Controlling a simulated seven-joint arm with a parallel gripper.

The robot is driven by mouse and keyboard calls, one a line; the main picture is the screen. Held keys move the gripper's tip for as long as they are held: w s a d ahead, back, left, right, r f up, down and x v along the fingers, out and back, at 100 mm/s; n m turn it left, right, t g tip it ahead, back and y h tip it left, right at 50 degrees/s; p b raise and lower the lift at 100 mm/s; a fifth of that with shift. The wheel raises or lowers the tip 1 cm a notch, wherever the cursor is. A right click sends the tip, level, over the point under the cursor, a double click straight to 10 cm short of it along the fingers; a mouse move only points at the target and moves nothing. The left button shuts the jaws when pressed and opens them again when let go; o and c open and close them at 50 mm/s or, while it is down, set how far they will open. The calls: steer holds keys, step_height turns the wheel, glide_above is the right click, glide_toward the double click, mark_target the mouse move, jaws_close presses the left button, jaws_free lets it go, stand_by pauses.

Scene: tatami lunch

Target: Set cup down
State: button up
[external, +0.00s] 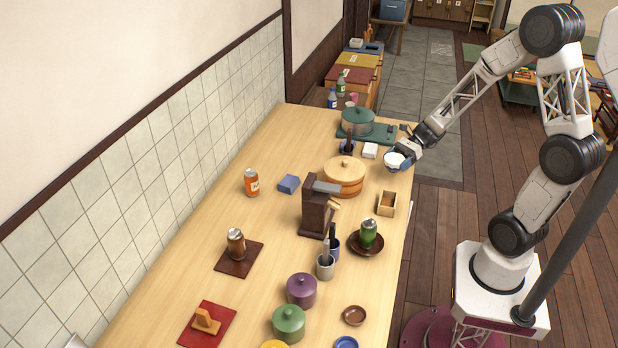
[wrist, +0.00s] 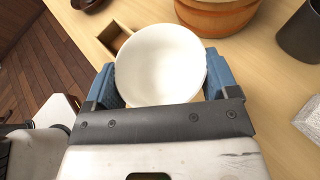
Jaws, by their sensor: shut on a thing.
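A white cup (wrist: 160,62), round and empty inside, is held between the two blue fingers of my gripper (wrist: 162,84) in the wrist view. In the external view the white cup (external: 394,159) is at the right edge of the wooden table (external: 270,225), with my gripper (external: 403,161) shut on it from the right. The cup looks upright. I cannot tell whether its base touches the table or hangs just above it.
A wooden tub (external: 344,177) stands left of the cup, and a small open wooden box (external: 387,204) is nearer the front. A white block (external: 370,150) and a teal pot (external: 357,122) are behind. The floor (external: 470,205) drops away right of the table edge.

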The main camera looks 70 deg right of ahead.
mark_target(396, 168)
steer(key=shift+s+a+r+m+t+h, duration=0.25)
steer(key=shift+r+m+t+h, duration=0.2)
steer(key=shift+m, duration=0.15)
steer(key=shift+f, duration=2)
steer(key=shift+f, duration=2)
steer(key=shift+f, duration=0.15)
steer(key=o, duration=0.8)
steer(key=shift+o, duration=0.2)
